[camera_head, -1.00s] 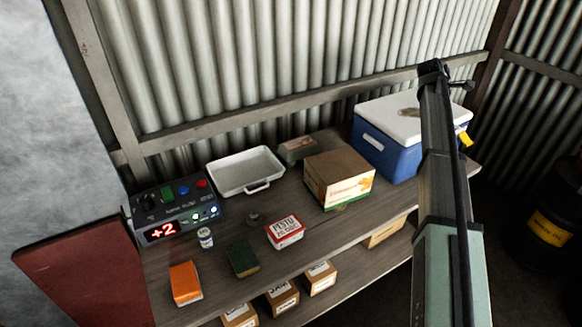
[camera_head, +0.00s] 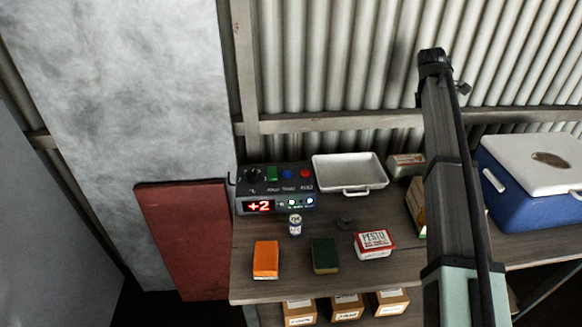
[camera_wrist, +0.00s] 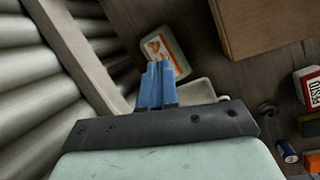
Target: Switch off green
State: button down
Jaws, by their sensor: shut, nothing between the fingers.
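A dark control box (camera_head: 275,188) stands at the left end of the shelf, against the wall. On its top are a black knob (camera_head: 252,175), a green switch (camera_head: 271,173), a blue button (camera_head: 288,174) and a red button (camera_head: 305,174). Its front has a red display (camera_head: 260,207) reading "+2", a small lit green light (camera_head: 292,202) and a lit bluish-white light (camera_head: 310,201). My gripper (camera_wrist: 156,72) has its blue fingers shut and empty in the wrist view, above the shelf by the white tray. I cannot make out the fingers in the head view.
The white tray (camera_head: 350,187) is right of the box. A cooler (camera_head: 520,213) stands at the right. A red panel (camera_head: 185,240) leans at the left.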

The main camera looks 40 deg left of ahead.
jog(key=s+a+n+g+y, duration=0.1)
jog(key=s+a, duration=0.6)
jog(key=a, duration=0.3)
jog(key=s+a+n+g, duration=0.1)
jog(key=s+a, duration=0.7)
jog(key=a, duration=0.2)
jog(key=n+g, duration=0.2)
jog(key=g, duration=0.1)
send_over(272, 176)
jog(key=w+a, duration=0.2)
jog(key=shift+s+d+r, duration=0.1)
jog(key=shift+d, duration=0.1)
jog(key=f, duration=0.4)
jog(key=s+d+f, duration=0.1)
jog(key=f, duration=0.9)
jog(key=shift+s+d, duration=0.15)
jog(key=shift+d, duration=0.05)
jog(key=shift+s+d+f+t+y, duration=0.15)
jog(key=shift+d+f+t+y, duration=0.1)
jog(key=shift+t+y, duration=0.25)
jog(key=shift+a, duration=0.2)
